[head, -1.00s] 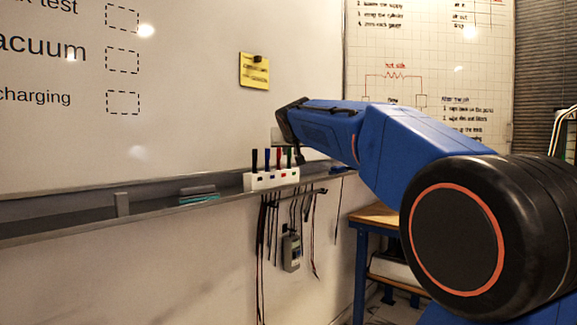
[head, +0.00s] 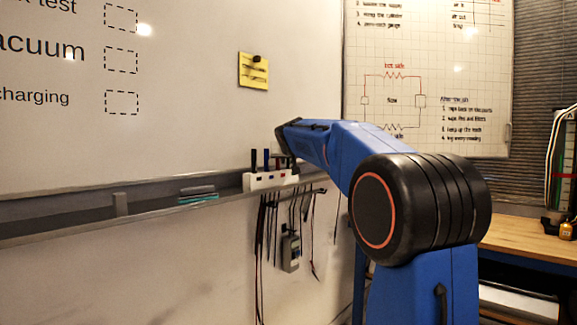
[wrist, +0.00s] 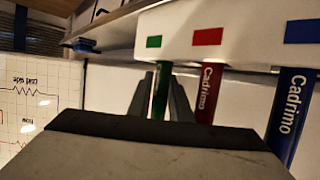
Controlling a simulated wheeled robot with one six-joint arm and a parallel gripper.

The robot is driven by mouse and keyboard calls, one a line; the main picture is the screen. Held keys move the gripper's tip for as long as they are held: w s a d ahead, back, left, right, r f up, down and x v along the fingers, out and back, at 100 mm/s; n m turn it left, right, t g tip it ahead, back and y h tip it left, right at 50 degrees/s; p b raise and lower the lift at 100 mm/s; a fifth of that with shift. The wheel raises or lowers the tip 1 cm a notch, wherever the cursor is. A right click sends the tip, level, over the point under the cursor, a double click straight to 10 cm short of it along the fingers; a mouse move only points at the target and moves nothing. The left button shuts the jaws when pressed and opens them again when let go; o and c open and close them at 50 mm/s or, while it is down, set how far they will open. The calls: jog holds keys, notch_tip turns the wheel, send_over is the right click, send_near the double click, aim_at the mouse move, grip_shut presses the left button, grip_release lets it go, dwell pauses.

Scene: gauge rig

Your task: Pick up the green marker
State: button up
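The green marker (wrist: 161,88) stands in a white holder (wrist: 245,50), at the end beside the red marker (wrist: 210,92). In the wrist view my gripper (wrist: 161,85) has one dark finger on each side of the green marker. The fingers look apart, with narrow gaps to it. The gripper's body hides the lower part of the picture. In the head view the holder (head: 262,182) sits on the whiteboard ledge, and my wrist hides the green marker and the fingers.
The red marker is close to the right finger in the wrist view, with a blue marker (wrist: 290,110) farther right. A black marker (head: 253,160) stands at the holder's left end. An eraser (head: 198,192) lies on the ledge. Cables and a small grey device (head: 290,250) hang below.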

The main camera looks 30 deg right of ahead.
jog(key=shift+w+d+f, duration=0.1)
jog(key=shift+w+d, duration=0.05)
jog(key=shift+w, duration=0.15)
grip_shut()
